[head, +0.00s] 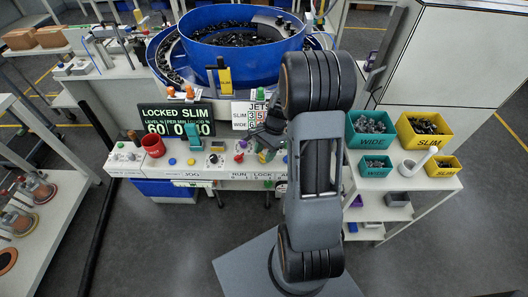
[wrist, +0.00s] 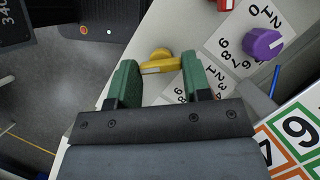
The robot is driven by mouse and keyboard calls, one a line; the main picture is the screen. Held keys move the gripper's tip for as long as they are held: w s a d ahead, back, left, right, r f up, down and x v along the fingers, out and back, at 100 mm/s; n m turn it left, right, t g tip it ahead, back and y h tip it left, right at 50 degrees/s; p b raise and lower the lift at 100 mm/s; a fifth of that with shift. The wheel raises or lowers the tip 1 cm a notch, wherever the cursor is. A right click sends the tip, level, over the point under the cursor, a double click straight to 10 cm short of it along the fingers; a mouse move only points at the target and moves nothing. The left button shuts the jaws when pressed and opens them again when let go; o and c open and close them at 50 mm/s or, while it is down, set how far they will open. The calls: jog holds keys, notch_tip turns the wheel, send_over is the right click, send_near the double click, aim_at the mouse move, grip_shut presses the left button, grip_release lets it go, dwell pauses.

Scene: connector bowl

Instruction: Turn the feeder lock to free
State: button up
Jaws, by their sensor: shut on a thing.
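A yellow knob (wrist: 160,55) with a pale stripe on its bar sits on the light panel in the wrist view. The bar lies across the gap between my gripper's (wrist: 158,74) two green fingers, and I take it as held between them. In the head view my gripper (head: 264,145) is down at the panel above the LOCK label (head: 263,191), partly hiding the knob. The display (head: 178,120) reads LOCKED SLIM, with 60, 0 and 40 below. Which mark the knob points to cannot be told.
A purple knob (wrist: 263,43) sits beside the yellow one; it also shows in the head view (head: 239,158). The blue feeder bowl (head: 235,45) is behind. Bins (head: 424,128) stand at right.

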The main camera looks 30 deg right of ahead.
jog(key=c, duration=0.3)
jog(key=n+g, duration=0.1)
jog(key=n, duration=0.2)
jog(key=shift+w+a+n+h, duration=0.1)
jog(key=shift+w+n+h, duration=0.05)
jog(key=shift+n+h, duration=0.2)
jog(key=n+g+h, duration=0.1)
jog(key=n, duration=0.3)
jog(key=shift+w+r+n, duration=0.1)
jog(key=shift+n, duration=0.15)
jog(key=n+h, duration=0.1)
jog(key=n, duration=0.1)
jog(key=n+g+h, duration=0.1)
jog(key=n, duration=0.2)
jog(key=shift+a, duration=0.2)
jog(key=shift+w+a+n+h, duration=0.1)
jog(key=shift+n+h, duration=0.85)
jog(key=shift+n, duration=1.35)
